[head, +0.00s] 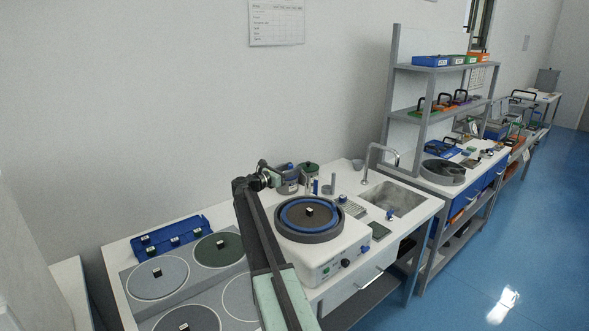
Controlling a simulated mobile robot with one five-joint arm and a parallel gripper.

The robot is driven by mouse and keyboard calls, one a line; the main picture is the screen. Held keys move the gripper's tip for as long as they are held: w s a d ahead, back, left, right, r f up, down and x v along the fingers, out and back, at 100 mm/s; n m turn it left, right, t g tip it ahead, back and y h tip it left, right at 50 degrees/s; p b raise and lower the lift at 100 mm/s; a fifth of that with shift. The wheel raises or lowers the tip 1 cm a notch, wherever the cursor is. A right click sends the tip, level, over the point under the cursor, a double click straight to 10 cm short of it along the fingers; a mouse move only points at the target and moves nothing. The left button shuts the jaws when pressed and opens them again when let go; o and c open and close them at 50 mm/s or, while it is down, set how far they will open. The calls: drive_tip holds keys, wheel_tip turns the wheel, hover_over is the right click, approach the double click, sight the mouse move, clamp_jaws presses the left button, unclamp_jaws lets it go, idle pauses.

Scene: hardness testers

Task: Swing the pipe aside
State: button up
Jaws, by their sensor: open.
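A curved grey pipe (383,152) rises at the back of the sink (395,199) and bends over at its top. A polishing machine (321,243) stands to the left of the sink, with a blue ring and a dark disc on top. A short upright grey post (333,183) stands behind the disc; I cannot tell whether it carries a pipe. My gripper (272,177) is open, at the end of my raised dark arm, left of the curved pipe and apart from it. It appears near bottles behind the machine, and its fingers are small and partly hard to make out.
Jars (308,173) stand behind the machine near my gripper. Round plates (158,278) and a blue rack (170,238) lie at the left. A shelf unit (441,67) stands right of the sink. Blue floor (480,285) is clear at the right.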

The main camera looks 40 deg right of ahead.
drive_tip(key=a, duration=0.7)
drive_tip(key=shift+s+a, duration=0.3)
